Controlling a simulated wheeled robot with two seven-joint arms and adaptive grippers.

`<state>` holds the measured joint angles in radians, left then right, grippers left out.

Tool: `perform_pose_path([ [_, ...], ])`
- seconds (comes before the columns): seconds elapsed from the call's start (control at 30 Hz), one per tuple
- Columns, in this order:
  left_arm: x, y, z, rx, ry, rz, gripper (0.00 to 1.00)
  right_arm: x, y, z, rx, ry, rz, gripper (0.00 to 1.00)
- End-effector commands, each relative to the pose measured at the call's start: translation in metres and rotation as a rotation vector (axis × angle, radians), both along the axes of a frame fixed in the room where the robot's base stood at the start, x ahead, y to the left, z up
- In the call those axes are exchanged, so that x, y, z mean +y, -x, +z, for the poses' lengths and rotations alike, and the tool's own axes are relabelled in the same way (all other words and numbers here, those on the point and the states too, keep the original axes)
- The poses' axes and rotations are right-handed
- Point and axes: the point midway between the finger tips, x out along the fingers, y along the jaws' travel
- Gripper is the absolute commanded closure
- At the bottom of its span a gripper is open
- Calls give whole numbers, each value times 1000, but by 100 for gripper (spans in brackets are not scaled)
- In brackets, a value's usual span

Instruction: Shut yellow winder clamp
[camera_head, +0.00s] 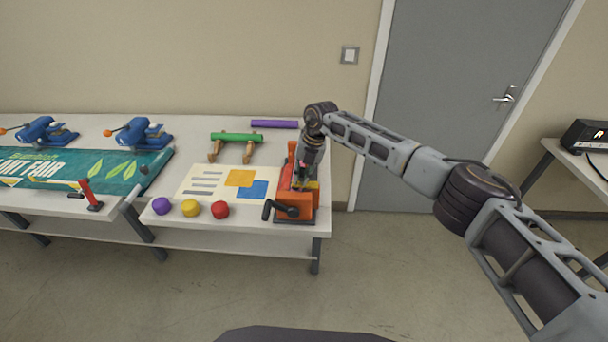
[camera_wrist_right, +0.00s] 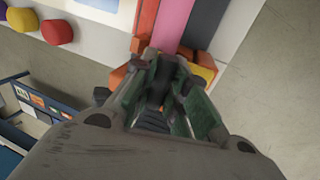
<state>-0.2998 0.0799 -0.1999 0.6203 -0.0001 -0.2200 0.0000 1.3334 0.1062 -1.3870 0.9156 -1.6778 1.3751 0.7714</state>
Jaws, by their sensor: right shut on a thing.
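The orange winder (camera_head: 295,207) with its black crank (camera_head: 267,209) stands at the right front corner of the table. Its yellow clamp (camera_head: 313,185) shows as a small patch beside my right gripper; its angle is too small to tell. My left gripper is out of view.
Purple, yellow and red knobs (camera_head: 220,210) line the table's front edge. A printed sheet (camera_head: 203,184) lies left of the winder. Behind are a green roll (camera_head: 237,138) on wooden supports and a purple roll (camera_head: 274,124). Open floor lies right of the table.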

Motion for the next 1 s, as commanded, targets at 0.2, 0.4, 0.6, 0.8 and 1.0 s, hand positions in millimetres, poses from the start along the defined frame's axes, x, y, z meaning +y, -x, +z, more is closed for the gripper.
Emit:
perform_pose_path([
  [0.2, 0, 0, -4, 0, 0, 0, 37, 3, 1, -5, 3, 53, 2, 100],
  [0.4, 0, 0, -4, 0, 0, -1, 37, 3, 1, -6, 3, 67, 1, 100],
  [0.6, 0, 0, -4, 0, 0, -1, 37, 3, 1, -6, 3, 68, 1, 100],
  [0.8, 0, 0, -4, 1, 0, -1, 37, 3, 1, -6, 4, 67, 1, 73],
  [1.0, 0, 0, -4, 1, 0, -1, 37, 3, 1, -5, 2, 66, 0, 62],
])
